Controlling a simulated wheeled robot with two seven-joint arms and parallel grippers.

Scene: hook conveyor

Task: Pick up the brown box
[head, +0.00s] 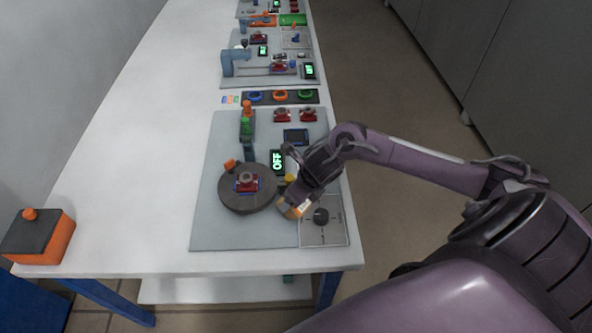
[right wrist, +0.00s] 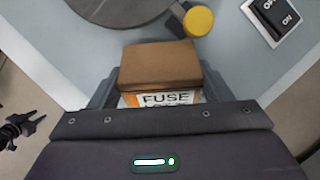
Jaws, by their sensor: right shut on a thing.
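The brown box (right wrist: 160,66) sits between the two fingers of my right gripper (right wrist: 158,92) in the right wrist view. Its front face carries a white label reading "FUSE" with orange edges. In the head view the box (head: 287,208) shows partly below my right gripper (head: 297,203), at the right of the round grey turntable. The right gripper is shut on the box. Whether the box touches the grey mat is hard to tell. My left gripper is not in the head view.
The turntable (head: 245,203) holds a red and blue part. A yellow knob (right wrist: 198,21) stands just beyond the box. An orange box (head: 52,245) is at the table's left corner.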

